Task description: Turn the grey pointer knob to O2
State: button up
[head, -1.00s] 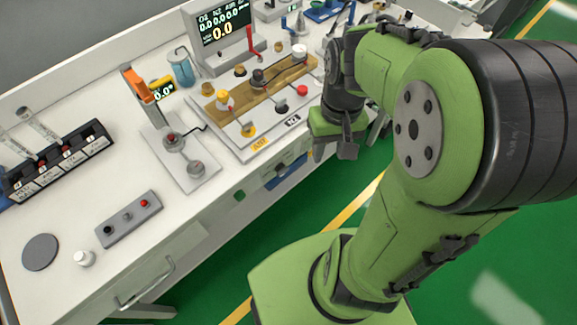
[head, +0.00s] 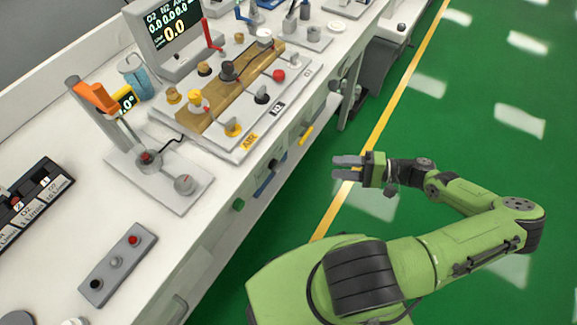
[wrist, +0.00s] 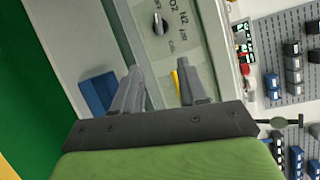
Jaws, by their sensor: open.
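The pointer knob (wrist: 158,22) shows dark grey in the wrist view, on a pale panel printed with O2, N2, AIR and another label. Which label it points to is too small to tell. In the head view a small dark knob (head: 272,166) on the cart's front face looks like the same one. My gripper (head: 337,167) is open and empty over the green floor, pointing left at the cart front and apart from it. In the wrist view its two fingers (wrist: 158,88) are spread below the knob, touching nothing that I can see.
A blue handle (head: 265,184) and a yellow handle (head: 306,136) stick out of the cart front (head: 225,207). The cart top carries a wooden-topped valve panel (head: 215,112), a display (head: 170,28) and an orange-handled lever (head: 95,97). The floor around my arm is clear.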

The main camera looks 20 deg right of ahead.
aim_at(275, 166)
jog(key=b+x, duration=0.2)
jog(key=x, duration=1.3)
jog(key=shift+s, duration=0.1)
grip_shut()
